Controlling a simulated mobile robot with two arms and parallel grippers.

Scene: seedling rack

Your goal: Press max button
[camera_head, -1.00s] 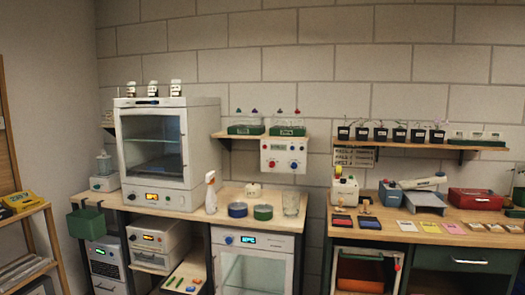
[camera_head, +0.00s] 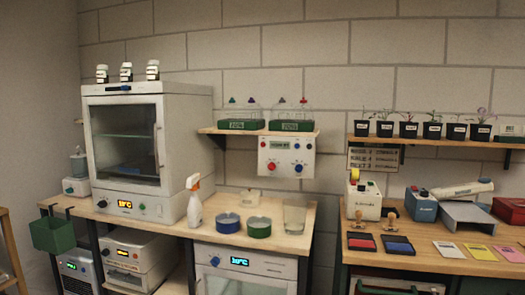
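I cannot make out any button marked max at this size. A white control box (camera_head: 286,158) hangs on the wall under a shelf, with a small display and red and blue knobs or buttons. A large white oven-like cabinet (camera_head: 148,151) on the left bench has a lit orange display (camera_head: 125,204) and a small round control beside it. A white glass-door unit (camera_head: 245,270) below the bench has a lit blue display (camera_head: 239,262) and a blue knob (camera_head: 215,261). Neither of my grippers is in view.
A spray bottle (camera_head: 194,202), blue and green round dishes (camera_head: 228,223) (camera_head: 259,227) and a glass beaker (camera_head: 295,217) stand on the left bench. The right bench holds ink pads (camera_head: 361,241), coloured cards (camera_head: 480,252) and small devices. Seedling pots (camera_head: 408,130) line the right shelf.

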